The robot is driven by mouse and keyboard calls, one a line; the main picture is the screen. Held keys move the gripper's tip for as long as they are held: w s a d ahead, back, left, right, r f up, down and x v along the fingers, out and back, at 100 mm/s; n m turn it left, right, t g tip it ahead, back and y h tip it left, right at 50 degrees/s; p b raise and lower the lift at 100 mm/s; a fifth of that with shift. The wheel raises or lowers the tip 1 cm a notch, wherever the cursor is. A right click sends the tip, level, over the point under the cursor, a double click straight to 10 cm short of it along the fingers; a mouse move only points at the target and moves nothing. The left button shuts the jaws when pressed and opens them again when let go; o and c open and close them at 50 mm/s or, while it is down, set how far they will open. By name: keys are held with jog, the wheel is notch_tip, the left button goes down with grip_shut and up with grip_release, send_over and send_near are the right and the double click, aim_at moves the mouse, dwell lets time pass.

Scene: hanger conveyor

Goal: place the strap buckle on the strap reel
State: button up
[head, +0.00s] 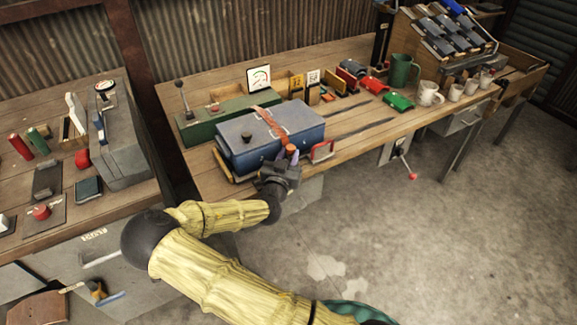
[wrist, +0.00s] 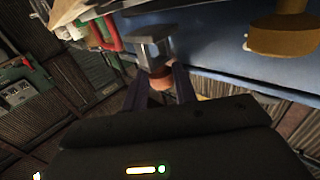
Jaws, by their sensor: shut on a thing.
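My gripper (head: 290,154) is at the front right edge of the blue box, its purple fingers pointing up. The fingers are shut on a small orange-red piece, which I take as the strap buckle (head: 291,148); it also shows between the fingertips in the wrist view (wrist: 157,78). A grey metal bracket (wrist: 150,45) is just beyond it; I cannot tell whether they are joined. An orange strap (head: 268,119) lies across the box lid. A brass-coloured round piece, possibly the strap reel (wrist: 285,36), stands on the box, apart from my gripper; it looks like the dark knob (head: 247,134).
The blue box (head: 290,119) sits on a wooden bench (head: 205,165). A green lever unit (head: 215,120) is behind it, and a red frame (head: 322,151) is close on the right. Mugs (head: 428,93) and coloured items stand farther right. The floor in front is clear.

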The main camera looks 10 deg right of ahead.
jog(key=shift+f, duration=1.85)
jog(key=shift+f, duration=0.1)
jog(key=shift+f+b, duration=0.15)
jog(key=shift+b, duration=0.2)
jog(key=o, duration=1.1)
jog(key=shift+c, duration=0.2)
